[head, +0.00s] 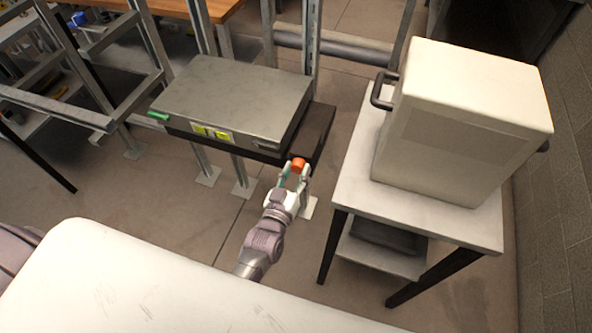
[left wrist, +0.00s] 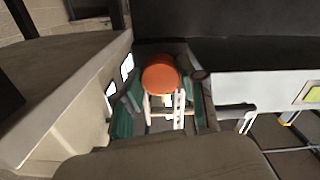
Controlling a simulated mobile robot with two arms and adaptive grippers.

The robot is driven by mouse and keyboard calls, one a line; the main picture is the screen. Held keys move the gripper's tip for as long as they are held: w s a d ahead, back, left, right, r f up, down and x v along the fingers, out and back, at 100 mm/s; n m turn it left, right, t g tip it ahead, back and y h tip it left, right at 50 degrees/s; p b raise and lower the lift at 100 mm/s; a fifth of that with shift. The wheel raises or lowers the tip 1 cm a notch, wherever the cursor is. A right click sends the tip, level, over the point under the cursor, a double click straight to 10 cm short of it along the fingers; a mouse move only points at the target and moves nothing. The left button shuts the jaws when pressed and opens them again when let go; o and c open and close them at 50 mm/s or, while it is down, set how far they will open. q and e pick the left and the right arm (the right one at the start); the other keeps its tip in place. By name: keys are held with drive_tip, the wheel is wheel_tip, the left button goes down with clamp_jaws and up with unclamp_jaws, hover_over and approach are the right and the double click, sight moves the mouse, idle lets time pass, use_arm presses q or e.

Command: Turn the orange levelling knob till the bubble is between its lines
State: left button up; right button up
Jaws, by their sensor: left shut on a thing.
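The orange levelling knob (head: 298,163) sits at the front right corner of a dark bench base (head: 318,130) that carries a grey metal box. My left gripper (head: 293,176) reaches it from the front and is shut on it. In the left wrist view the round orange knob (left wrist: 160,75) shows between the two green-padded fingers. A yellow-green level (head: 212,133) is on the front of the box; its edge also shows in the left wrist view (left wrist: 314,94). The bubble and its lines are too small to make out. My right gripper is not in view.
A white table (head: 354,172) with a large cream box (head: 460,125) stands close on the right. The grey box (head: 235,92) has a green piece (head: 158,115) at its left corner. Metal frames stand behind and left. Bare floor lies below the knob.

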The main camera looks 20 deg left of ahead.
use_arm(q)
drive_tip(key=n, duration=0.4)
drive_tip(key=shift+n, duration=1.8)
drive_tip(key=o, duration=1.1)
drive_tip(key=shift+o, duration=0.2)
drive_tip(key=shift+s, duration=0.1)
drive_tip(key=s, duration=1.2)
drive_tip(key=shift+a, duration=0.2)
drive_tip(key=shift+w, duration=0.1)
